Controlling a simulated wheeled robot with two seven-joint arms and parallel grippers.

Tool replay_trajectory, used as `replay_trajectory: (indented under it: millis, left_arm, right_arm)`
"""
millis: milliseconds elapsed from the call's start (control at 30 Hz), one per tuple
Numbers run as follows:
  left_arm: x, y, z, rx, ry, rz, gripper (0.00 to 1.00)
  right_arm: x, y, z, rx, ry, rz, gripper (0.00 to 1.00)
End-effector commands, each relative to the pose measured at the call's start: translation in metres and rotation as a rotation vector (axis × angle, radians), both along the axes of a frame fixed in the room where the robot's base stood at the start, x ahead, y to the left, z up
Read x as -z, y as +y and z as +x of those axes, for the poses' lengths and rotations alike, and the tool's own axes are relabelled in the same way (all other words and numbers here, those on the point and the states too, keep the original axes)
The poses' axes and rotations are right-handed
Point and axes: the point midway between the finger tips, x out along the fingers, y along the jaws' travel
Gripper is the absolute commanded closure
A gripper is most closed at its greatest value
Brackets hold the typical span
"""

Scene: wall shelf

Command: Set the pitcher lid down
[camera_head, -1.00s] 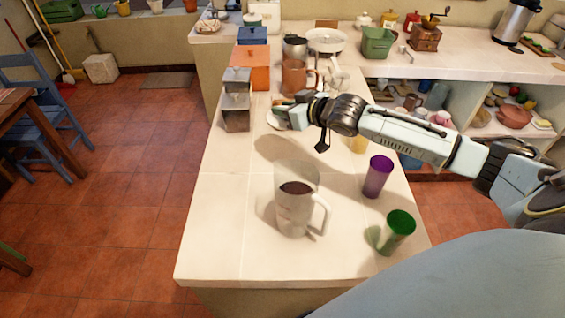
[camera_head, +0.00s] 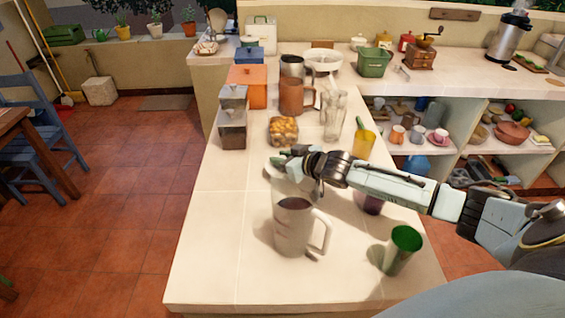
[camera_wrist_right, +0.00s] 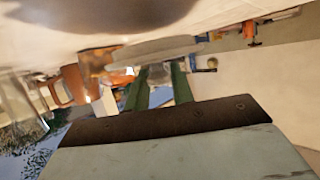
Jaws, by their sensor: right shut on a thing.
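The pitcher lid is a pale disc (camera_wrist_right: 155,50); in the right wrist view it shows beyond the green fingertips, with its grip between them. My right gripper (camera_head: 284,162) is shut on the lid, over the counter behind the pitcher. In the head view the lid (camera_head: 276,172) is partly hidden under the gripper. A dark shadow lies close to it on the counter; I cannot tell whether the lid touches the surface. The pale pitcher (camera_head: 292,234), with dark contents and a handle on the right, stands upright and uncovered. My left gripper is not in view.
A green cup (camera_head: 403,250) stands right of the pitcher; a purple cup (camera_head: 370,205) is partly behind my arm. A food container (camera_head: 283,131), copper mug (camera_head: 294,97), glass pitcher (camera_head: 333,115) and metal canister (camera_head: 233,130) stand farther back. The counter (camera_head: 215,240) left of the pitcher is clear.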

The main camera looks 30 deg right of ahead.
Motion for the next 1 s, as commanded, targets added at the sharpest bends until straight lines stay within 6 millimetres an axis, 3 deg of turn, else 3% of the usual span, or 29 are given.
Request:
replay_trajectory:
  millis: [100, 833, 867, 1000]
  left_arm:
    - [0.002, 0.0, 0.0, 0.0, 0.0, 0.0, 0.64]
    - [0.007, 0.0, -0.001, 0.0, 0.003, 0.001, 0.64]
    - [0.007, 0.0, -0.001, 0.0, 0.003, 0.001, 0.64]
    - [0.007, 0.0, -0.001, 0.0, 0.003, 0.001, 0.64]
  right_arm:
    - [0.013, 0.0, 0.0, 0.0, 0.0, 0.001, 0.98]
    - [0.028, 0.0, -0.002, -0.001, 0.006, -0.003, 0.98]
    - [0.029, 0.0, -0.002, 0.0, 0.008, -0.003, 0.72]
    - [0.032, 0.001, -0.003, -0.001, 0.012, -0.003, 0.54]
